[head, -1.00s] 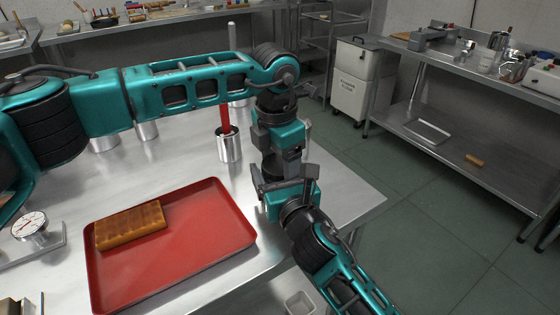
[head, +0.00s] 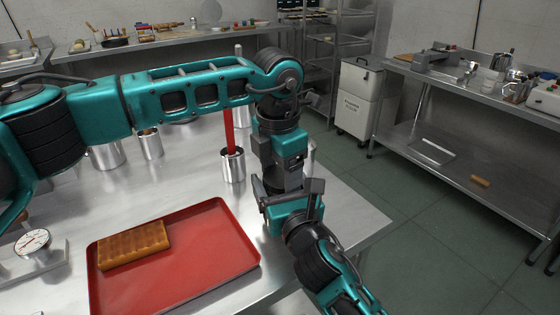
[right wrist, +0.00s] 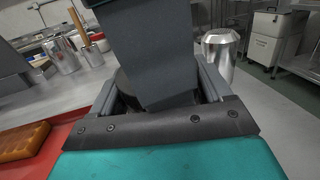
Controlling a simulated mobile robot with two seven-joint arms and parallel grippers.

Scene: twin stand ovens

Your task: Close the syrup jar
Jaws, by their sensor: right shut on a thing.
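My right gripper (head: 290,188) reaches in from the lower right, above the table's right side. In the right wrist view its grey fingers (right wrist: 157,88) stand on either side of a dark, mostly hidden thing, and it is shut on it. A large grey block, which looks like part of my left arm, covers most of the space between them. My left arm bends down right behind the right gripper; its fingertips cannot be made out. A shiny metal jar (right wrist: 220,52) stands beyond the right finger in the right wrist view. I cannot tell if it is the syrup jar. No lid is clearly visible.
A red tray (head: 215,262) with a golden waffle-like slab (head: 133,245) lies at the front of the steel table. A metal cup (head: 233,166) with a red stick stands behind it. More metal cups (head: 150,144) stand back left. A dial gauge (head: 33,242) sits at left.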

